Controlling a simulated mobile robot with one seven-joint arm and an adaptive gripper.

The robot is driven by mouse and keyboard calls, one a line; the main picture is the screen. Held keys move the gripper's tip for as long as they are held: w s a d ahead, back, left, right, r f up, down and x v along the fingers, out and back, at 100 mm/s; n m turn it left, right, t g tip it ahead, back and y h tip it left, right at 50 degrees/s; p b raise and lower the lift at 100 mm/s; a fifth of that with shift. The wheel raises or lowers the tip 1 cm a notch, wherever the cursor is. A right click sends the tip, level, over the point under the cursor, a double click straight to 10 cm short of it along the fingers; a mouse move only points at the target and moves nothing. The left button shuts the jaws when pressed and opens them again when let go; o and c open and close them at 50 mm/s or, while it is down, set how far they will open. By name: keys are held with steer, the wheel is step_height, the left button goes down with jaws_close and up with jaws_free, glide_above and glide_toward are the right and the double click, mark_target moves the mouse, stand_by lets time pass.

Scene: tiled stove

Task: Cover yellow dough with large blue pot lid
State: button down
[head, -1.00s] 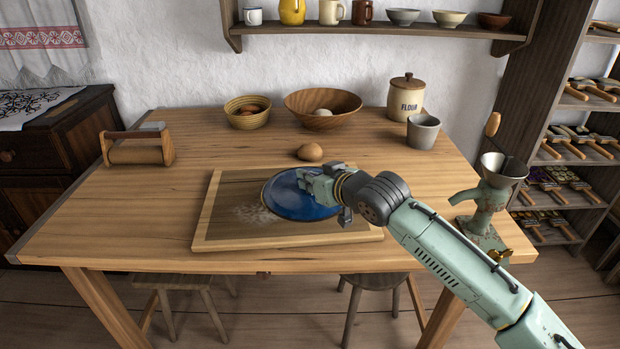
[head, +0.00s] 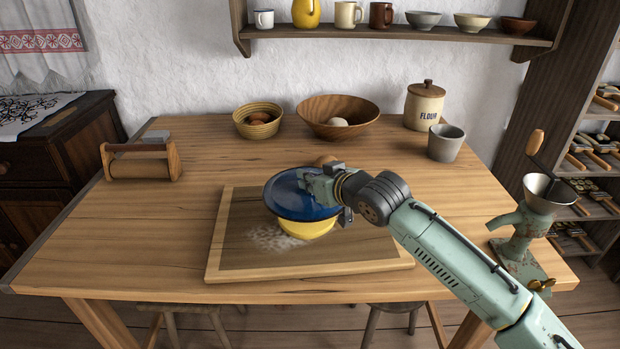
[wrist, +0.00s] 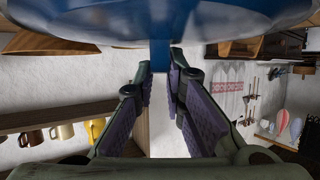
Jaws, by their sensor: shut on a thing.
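The large blue pot lid (head: 287,199) is over the cutting board, and its rim hides the upper part of a yellow thing (head: 306,229), which looks like the dough. The yellow thing sits on the board, showing below the lid's front edge. I cannot tell whether lid and dough touch.
The cutting board (head: 375,255) bears a floury patch (head: 270,238). Bowls (head: 340,104), a flour jar (head: 424,105) and a grey cup (head: 445,143) stand at the back; a grinder (head: 525,220) is right.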

steer(key=shift+r, duration=0.1)
steer(key=shift+f+b, duration=2.5)
steer(key=shift+f, duration=0.8)
steer(key=c, duration=1.6)
jaws_free()
steer(key=shift+o, duration=0.2)
steer(key=v, duration=1.2)
